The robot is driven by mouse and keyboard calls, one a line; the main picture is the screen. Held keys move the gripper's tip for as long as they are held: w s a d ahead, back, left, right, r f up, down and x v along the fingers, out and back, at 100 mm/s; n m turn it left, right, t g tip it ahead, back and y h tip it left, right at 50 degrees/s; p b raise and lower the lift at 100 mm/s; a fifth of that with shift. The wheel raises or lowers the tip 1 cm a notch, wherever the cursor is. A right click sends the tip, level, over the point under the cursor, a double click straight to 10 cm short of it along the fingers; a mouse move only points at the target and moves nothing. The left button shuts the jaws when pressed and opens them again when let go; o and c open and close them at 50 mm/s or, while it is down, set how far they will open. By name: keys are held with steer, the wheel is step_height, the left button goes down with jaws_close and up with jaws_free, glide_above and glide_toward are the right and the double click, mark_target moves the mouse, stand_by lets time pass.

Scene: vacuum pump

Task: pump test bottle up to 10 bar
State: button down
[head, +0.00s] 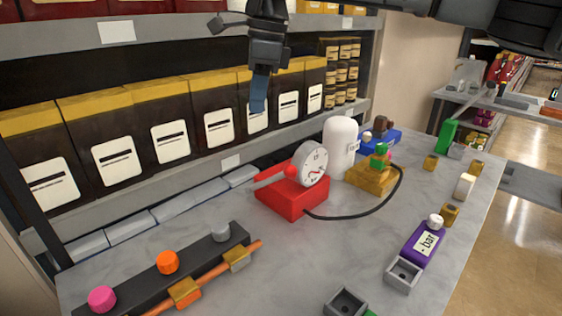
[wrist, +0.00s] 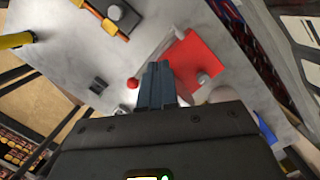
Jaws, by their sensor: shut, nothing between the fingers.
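A red pump box (head: 292,196) with a round white dial gauge (head: 312,163) stands mid-table. A lever with a red ball knob (head: 291,171) shows beside the gauge; the knob also appears in the wrist view (wrist: 132,84). A white bottle (head: 340,146) stands upright behind the gauge, probably the test bottle. A black hose (head: 352,214) runs from the red box to a yellow block (head: 372,176) with a green valve (head: 380,160). My gripper (head: 258,108) is shut and empty above the pump, apart from it. The dial reading is too small to tell.
A dark rail (head: 190,258) with pink, orange and grey knobs lies front left. A purple bar-labelled block (head: 421,243) and small yellow blocks lie to the right. A shelf of dark bags (head: 210,125) stands behind.

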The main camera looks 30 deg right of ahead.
steer(key=shift+f, duration=0.1)
steer(key=s+f+b, duration=0.1)
steer(key=f+b, duration=0.1)
steer(key=s+d+f+b, duration=0.1)
steer(key=s+f+b, duration=0.2)
steer(key=b, duration=0.1)
steer(key=shift+s+d+f, duration=0.25)
steer(key=shift+s+f, duration=0.05)
steer(key=shift+f, duration=0.1)
steer(key=shift+s+d+f+b, duration=0.15)
steer(key=shift+s+f+b, duration=0.15)
steer(key=shift+s+f, duration=0.1)
steer(key=shift+f, duration=0.1)
stand_by(1.7)
steer(key=shift+s+f, duration=0.2)
steer(key=shift+s, duration=0.1)
